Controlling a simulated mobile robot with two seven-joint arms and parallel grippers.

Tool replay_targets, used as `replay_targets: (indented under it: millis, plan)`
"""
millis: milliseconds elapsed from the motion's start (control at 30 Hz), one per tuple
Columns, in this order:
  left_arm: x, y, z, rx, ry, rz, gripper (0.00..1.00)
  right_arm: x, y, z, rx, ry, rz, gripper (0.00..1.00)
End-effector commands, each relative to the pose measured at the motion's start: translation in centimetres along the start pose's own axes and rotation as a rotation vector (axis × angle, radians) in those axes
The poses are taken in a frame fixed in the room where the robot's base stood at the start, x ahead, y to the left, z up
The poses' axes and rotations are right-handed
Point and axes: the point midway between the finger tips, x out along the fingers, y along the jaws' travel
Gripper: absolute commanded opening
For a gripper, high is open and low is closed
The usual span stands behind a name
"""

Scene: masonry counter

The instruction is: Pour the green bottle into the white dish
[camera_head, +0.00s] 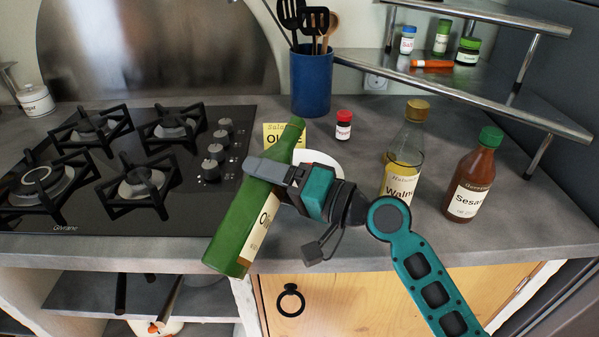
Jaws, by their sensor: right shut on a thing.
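The green bottle (241,227) is held by my right gripper (267,172), which is shut around its upper body. The bottle leans, with its neck at the upper right and its base at the lower left, near the counter's front edge. Its label is partly hidden by the gripper. The white dish (325,159) lies on the counter behind my right gripper, mostly hidden by it. The bottle's neck shows just left of the dish; I cannot tell its height above it. My left gripper is not in view.
A yellow label (284,133) shows behind the bottle's neck. A walnut bottle (403,158) and a brown sesame bottle (471,178) stand to the right. A small red-capped jar (343,126) and a blue utensil pot (311,82) stand behind. A gas hob (100,210) is left.

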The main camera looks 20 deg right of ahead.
Motion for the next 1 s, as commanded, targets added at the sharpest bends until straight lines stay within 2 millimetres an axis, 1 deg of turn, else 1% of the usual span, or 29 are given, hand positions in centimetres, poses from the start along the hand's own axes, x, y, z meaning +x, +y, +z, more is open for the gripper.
replay_targets:
  millis: [333,1000]
  plan:
    - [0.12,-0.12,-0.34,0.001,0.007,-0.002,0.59,-0.01,0.00,0.07,0.022,0.003,-0.005,0.06]
    - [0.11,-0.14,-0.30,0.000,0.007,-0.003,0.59,-0.01,0.36,0.37,0.059,0.003,-0.005,0.06]
